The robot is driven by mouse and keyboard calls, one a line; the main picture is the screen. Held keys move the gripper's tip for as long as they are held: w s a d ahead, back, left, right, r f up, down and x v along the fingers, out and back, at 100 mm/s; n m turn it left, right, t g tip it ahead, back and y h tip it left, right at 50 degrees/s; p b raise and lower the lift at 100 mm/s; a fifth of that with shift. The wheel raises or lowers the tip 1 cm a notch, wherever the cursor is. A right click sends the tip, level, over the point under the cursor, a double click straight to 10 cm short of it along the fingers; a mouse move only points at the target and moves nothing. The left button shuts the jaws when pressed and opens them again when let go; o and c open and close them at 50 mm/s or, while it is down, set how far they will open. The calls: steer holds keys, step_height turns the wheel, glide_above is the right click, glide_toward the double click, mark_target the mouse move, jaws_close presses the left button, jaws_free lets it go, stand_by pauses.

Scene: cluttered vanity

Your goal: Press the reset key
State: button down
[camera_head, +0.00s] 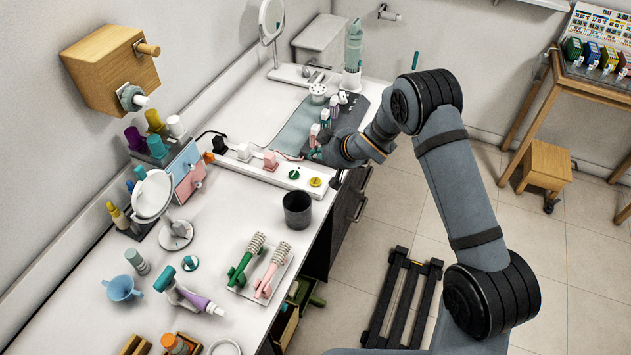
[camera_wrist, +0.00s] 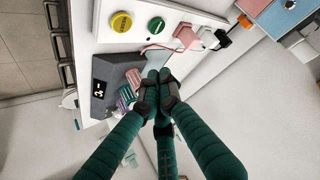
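A dark grey device (camera_wrist: 112,72) with a lit display (camera_wrist: 98,88) lies left of my gripper in the wrist view. I cannot tell which is the reset key. My gripper (camera_wrist: 158,80) has its dark green fingertips together, with nothing seen between them. Contact with a key cannot be told.
A dark cup (camera_head: 297,210), a tray with two brushes (camera_head: 262,290) and a round mirror (camera_head: 152,195) stand nearer on the counter.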

mark_target(316, 183)
steer(key=shift+f+b, duration=3.35)
steer(key=shift+f, duration=0.9)
steer(key=shift+f, duration=0.1)
steer(key=shift+f+b, duration=0.35)
steer(key=shift+b, duration=0.15)
steer(key=shift+f+b, duration=0.45)
steer(key=shift+r, duration=0.2)
steer(key=shift+r+p, duration=0.65)
steer(key=shift+r, duration=0.1)
step_height(316, 183, up, 5)
steer(key=p, duration=0.4)
